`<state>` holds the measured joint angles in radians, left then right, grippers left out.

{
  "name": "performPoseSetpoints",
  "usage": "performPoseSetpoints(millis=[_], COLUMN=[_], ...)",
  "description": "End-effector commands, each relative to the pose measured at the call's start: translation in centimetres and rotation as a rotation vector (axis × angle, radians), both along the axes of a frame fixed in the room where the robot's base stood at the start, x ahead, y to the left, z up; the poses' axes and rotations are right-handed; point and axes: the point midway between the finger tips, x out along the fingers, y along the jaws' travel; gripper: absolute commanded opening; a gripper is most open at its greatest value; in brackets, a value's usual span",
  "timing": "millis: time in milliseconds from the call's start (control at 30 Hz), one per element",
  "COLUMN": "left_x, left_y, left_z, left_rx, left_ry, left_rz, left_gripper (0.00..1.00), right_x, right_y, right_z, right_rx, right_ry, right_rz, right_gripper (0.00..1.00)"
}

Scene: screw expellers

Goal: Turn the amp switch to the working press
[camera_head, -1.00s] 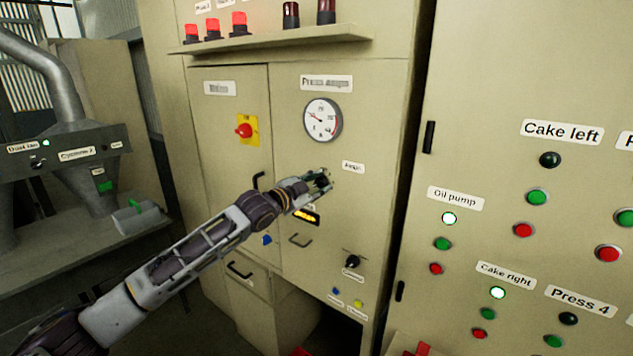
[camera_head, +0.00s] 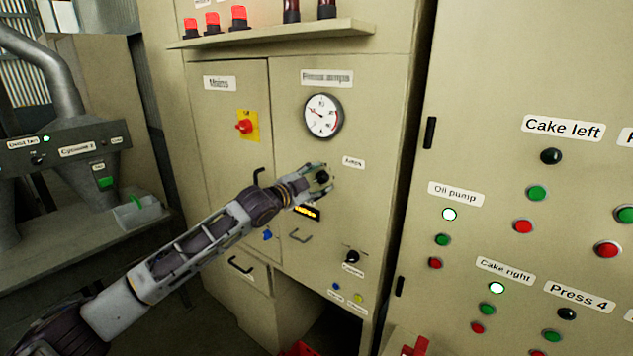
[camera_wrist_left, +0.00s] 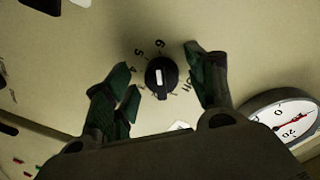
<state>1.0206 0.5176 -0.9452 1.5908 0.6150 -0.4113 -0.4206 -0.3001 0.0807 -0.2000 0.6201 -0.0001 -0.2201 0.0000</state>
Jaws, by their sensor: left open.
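The amp switch is a black knob (camera_head: 322,176) below the small "Amps" label (camera_head: 353,162) on the beige panel. In the wrist view the knob (camera_wrist_left: 161,76) has a white mark, with numbers such as 4, 5 and 6 around it. The mark stands near upright there, roughly towards the 6. My left gripper (camera_head: 316,179) is open in front of the knob. In the wrist view its dark green fingers (camera_wrist_left: 159,70) are spread on either side of the knob, with gaps. I cannot tell the remaining depth to the panel. My right gripper is not in view.
The press amps gauge (camera_head: 323,116) is above the knob. Another black knob (camera_head: 352,257) sits lower right. The right cabinet has lit oil pump (camera_head: 449,214) and cake right (camera_head: 497,288) lamps; the press 4 lamp (camera_head: 567,314) is dark.

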Motion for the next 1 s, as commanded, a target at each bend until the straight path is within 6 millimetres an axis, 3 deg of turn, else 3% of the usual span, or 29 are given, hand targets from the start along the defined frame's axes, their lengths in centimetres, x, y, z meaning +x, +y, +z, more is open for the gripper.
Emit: performPoseSetpoints(millis=[367,1000], left_x=[-0.7,-5.5], left_y=[0.7,4.4], left_z=[0.1,0.5], left_rx=[-0.001,0.0], left_ry=[-0.001,-0.001], left_rz=[0.0,0.001], left_gripper=[0.56,0.56], right_x=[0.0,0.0], right_y=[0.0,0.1], right_z=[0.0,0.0], right_rx=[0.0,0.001], right_ry=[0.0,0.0], right_rz=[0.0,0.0], right_gripper=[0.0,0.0])
